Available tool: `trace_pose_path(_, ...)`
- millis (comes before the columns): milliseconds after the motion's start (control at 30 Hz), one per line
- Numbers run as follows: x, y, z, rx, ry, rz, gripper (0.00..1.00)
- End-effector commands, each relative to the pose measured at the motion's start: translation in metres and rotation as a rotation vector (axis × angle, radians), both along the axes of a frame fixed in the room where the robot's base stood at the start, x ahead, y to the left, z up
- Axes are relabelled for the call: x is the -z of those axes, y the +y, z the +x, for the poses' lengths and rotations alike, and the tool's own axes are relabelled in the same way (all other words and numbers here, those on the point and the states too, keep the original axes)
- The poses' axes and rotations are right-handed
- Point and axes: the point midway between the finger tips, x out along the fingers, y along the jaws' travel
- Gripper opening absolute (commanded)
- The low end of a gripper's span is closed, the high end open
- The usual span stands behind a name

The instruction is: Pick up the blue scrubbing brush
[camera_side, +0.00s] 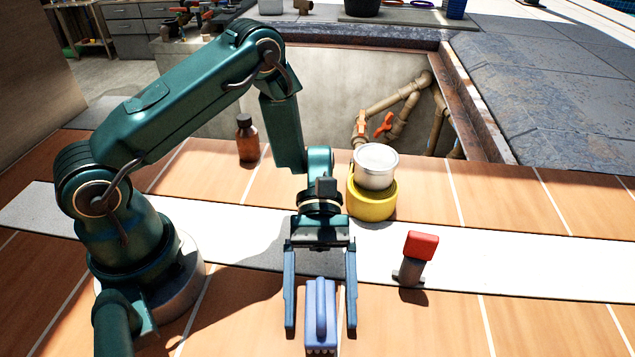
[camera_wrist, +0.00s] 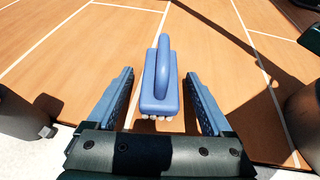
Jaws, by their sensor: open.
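The blue scrubbing brush (camera_side: 321,312) stands on the orange tiles at the front centre in the side view, handle up and pale bristles down. It also shows in the wrist view (camera_wrist: 161,82), upright between the fingers. My gripper (camera_side: 320,332) is open, with one finger to the left of the brush and one to its right. In the wrist view my gripper (camera_wrist: 160,74) shows a gap between each finger and the brush. The bristles are mostly hidden beneath the body.
A red-topped grey valve-like part (camera_side: 417,257) stands to the right of my gripper. A yellow tape roll (camera_side: 371,205) with a metal can (camera_side: 376,166) sits behind it. A brown bottle (camera_side: 247,140) stands behind left, near the pit (camera_side: 330,80). Tiles at front right are clear.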

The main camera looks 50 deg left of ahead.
Motion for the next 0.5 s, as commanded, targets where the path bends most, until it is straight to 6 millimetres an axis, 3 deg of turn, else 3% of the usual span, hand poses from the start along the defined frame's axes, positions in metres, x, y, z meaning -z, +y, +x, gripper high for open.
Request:
trace_pose_path(67, -0.0001, 0.0001, 0.0001, 0.000, 0.000, 0.000, 0.81)
trace_pose_path(267, -0.0002, 0.0002, 0.0003, 0.000, 0.000, 0.000, 0.05)
trace_pose_path(300, -0.0002, 0.0002, 0.0003, 0.000, 0.000, 0.000, 0.00)
trace_pose_path(500, -0.0006, 0.0002, 0.0003, 0.000, 0.000, -0.001, 0.00)
